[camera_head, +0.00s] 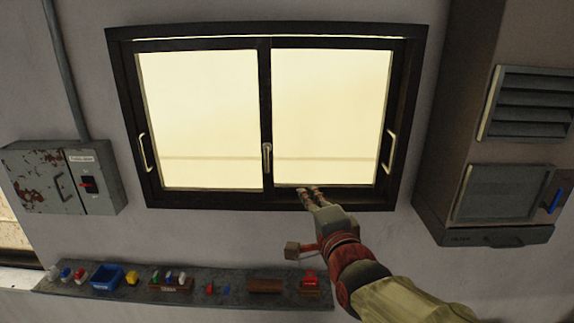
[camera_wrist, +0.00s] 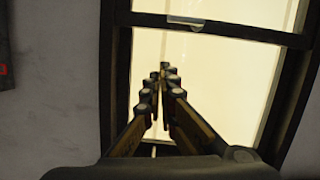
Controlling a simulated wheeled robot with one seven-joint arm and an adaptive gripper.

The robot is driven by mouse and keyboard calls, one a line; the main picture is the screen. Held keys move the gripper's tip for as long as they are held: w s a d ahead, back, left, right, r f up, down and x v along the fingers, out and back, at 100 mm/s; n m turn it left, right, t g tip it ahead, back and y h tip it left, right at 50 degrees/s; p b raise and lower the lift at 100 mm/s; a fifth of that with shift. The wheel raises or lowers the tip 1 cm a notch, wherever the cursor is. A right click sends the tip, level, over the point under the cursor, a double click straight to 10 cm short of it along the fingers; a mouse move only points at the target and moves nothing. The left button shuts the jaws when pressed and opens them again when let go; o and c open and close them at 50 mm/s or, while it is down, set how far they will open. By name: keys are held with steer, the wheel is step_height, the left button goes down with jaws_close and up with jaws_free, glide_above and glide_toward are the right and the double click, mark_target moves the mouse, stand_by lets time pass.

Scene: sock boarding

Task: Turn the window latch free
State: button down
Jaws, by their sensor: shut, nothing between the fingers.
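The window latch (camera_head: 267,157) is a small pale metal handle on the dark middle upright of the window (camera_head: 265,100). It hangs roughly vertical in the head view. In the wrist view, which is turned sideways, a pale metal piece that looks like the latch (camera_wrist: 186,22) lies along the dark bar at the top. My gripper (camera_head: 306,194) is in front of the lower frame of the right pane, below and right of the latch and apart from it. Its fingertips (camera_wrist: 163,72) are together and empty, seen against the bright pane in the wrist view.
Pale pull handles stand at the window's left (camera_head: 142,152) and right (camera_head: 391,150) sides. A shelf (camera_head: 120,292) with a blue bin (camera_head: 107,277) and small items runs below. A switch box (camera_head: 65,178) is at left, a large cabinet (camera_head: 455,120) at right.

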mark_target(267, 158)
steer(key=shift+s+r+m+t, duration=0.15)
steer(key=shift+r+m+t, duration=0.15)
steer(key=shift+r+m, duration=0.5)
steer(key=shift+a, duration=0.1)
steer(key=w+a+p, duration=0.4)
steer(key=w+a, duration=0.2)
steer(key=w, duration=0.4)
steer(key=shift+a+f+b, duration=0.1)
steer(key=shift+f+b, duration=0.2)
steer(key=shift+b, duration=0.5)
